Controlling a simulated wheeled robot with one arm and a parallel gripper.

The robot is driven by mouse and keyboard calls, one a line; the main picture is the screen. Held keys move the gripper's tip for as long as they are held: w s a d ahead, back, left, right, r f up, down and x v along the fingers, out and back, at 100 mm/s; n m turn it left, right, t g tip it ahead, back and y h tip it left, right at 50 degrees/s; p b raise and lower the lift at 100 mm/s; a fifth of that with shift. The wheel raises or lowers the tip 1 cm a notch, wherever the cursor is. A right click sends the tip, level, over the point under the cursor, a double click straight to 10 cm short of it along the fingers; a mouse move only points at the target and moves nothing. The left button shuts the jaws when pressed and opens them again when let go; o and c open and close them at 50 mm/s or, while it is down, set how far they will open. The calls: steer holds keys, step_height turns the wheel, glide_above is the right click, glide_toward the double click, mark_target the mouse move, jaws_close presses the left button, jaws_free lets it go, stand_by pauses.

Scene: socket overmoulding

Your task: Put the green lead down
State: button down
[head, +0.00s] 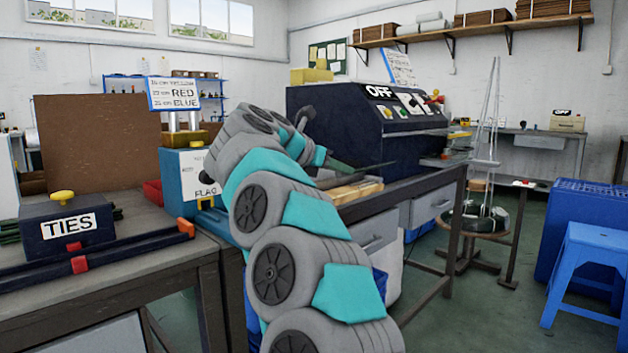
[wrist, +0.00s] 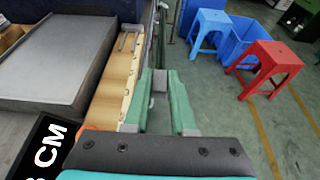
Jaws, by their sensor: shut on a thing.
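My gripper (head: 341,166) is stretched out over the front edge of the bench by the dark blue machine. In the wrist view its two green fingers (wrist: 160,90) are close together with a narrow gap and a grey pad showing. It is shut on a thin, dark length, the green lead (head: 378,165), which sticks out to the right beyond the fingertips in the head view. The lead's green colour is hard to make out. A pale wooden strip (head: 358,190) with small metal fittings lies below and beside the fingers; it also shows in the wrist view (wrist: 117,82).
The dark blue machine (head: 335,115) marked OFF stands behind the gripper. A TIES box (head: 60,225) is on the left bench. A wire stand (head: 488,150) is right of the machine bench.

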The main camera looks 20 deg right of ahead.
steer(key=w+a, duration=0.1)
steer(key=w, duration=0.1)
steer(key=w+p, duration=0.1)
steer(key=w, duration=0.1)
steer(key=w+a+p, duration=0.1)
steer(key=w, duration=0.1)
steer(key=shift+w+a+f, duration=0.15)
steer(key=shift+w+a, duration=0.1)
steer(key=shift+a, duration=0.05)
steer(key=shift+w+a+f+p, duration=0.25)
steer(key=shift+w+p, duration=0.15)
steer(key=shift+w, duration=0.1)
steer(key=shift+f+b, duration=0.85)
steer(key=shift+f, duration=0.9)
steer(key=shift+f+b, duration=0.35)
steer(key=shift+b, duration=0.05)
steer(key=shift+f, duration=0.3)
